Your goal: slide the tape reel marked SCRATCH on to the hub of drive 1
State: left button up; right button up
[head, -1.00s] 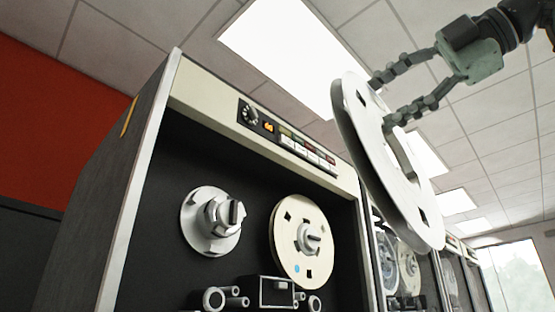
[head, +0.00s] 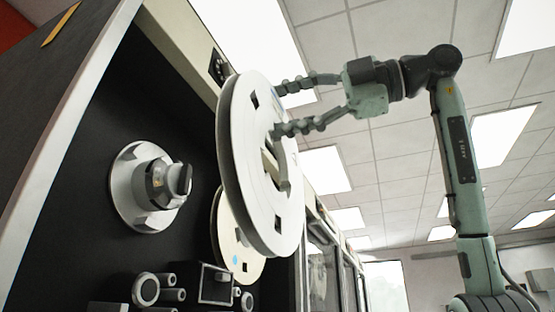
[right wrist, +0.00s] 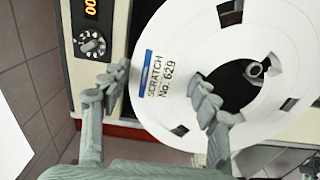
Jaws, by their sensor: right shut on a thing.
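The white SCRATCH reel (head: 240,165) hangs tilted in the air in front of the near drive. Its label, "SCRATCH No 629" with a blue stripe, reads clearly in the right wrist view (right wrist: 158,88). My right gripper (head: 279,110) is shut on the reel at its right side. Both fingers also show in the right wrist view (right wrist: 160,80). The bare hub (head: 165,187), a silver flange with a dark knob, stands on the drive's black front to the left of the reel, apart from it. I cannot read a drive number. My left gripper is not in view.
A cream reel (head: 236,246) sits on the drive's other hub, partly hidden behind the held reel. Rollers and a head block (head: 213,283) stick out below the hubs. A control knob (right wrist: 92,44) shows on the top panel. More cabinets stand to the right.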

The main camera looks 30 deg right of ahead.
jog(key=shift+w+a, duration=0.4)
jog(key=shift+w, duration=0.05)
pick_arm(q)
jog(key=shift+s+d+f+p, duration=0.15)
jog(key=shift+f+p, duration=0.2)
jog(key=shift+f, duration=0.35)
pick_arm(e)
jog(key=x, duration=1)
jog(key=shift+w+a, duration=0.25)
jog(key=shift+w, duration=0.05)
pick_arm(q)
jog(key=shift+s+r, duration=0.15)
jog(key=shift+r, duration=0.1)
pick_arm(e)
jog(key=shift+a, duration=0.1)
